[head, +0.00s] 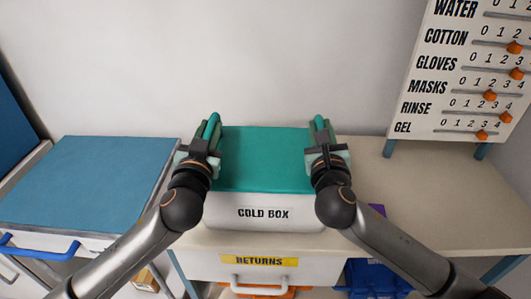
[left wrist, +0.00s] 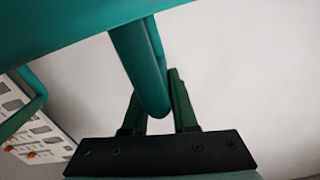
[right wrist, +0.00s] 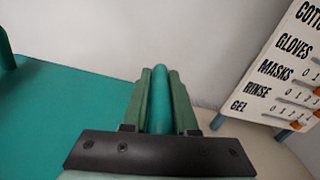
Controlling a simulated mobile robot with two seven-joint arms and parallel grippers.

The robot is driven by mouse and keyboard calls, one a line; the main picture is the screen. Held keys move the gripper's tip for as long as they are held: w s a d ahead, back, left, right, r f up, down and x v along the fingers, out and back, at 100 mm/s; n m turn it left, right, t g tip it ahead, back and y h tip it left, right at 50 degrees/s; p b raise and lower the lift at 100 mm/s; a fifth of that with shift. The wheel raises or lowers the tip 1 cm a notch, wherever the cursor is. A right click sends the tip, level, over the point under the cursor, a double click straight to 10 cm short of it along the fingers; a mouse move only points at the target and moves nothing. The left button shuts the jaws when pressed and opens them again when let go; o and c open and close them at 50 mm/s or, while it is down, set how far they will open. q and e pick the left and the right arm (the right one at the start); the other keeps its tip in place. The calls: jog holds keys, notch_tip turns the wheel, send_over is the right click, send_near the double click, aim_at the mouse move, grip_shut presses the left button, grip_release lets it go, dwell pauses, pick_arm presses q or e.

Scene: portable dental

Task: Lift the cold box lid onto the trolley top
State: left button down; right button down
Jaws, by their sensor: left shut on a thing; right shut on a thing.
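The cold box (head: 225,213) is white with a black "COLD BOX" label and stands on the counter in the middle of the head view. Its teal lid (head: 267,160) is on top of it, and I cannot tell whether there is a gap between them. My left gripper (head: 209,130) is shut on the lid's left handle (left wrist: 141,70). My right gripper (head: 321,132) is shut on the lid's right handle (right wrist: 160,95). The trolley (head: 85,180) has a bare blue top and stands to the left of the counter.
A stock board (head: 460,75) with orange sliders stands at the back right. Below are a drawer labelled "RETURNS" (head: 259,261) and a blue bin (head: 375,279). The trolley has a blue handle (head: 40,250) in front.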

pick_arm(q)
jog(key=shift+a+r, duration=0.1)
pick_arm(e)
jog(key=shift+r, duration=0.1)
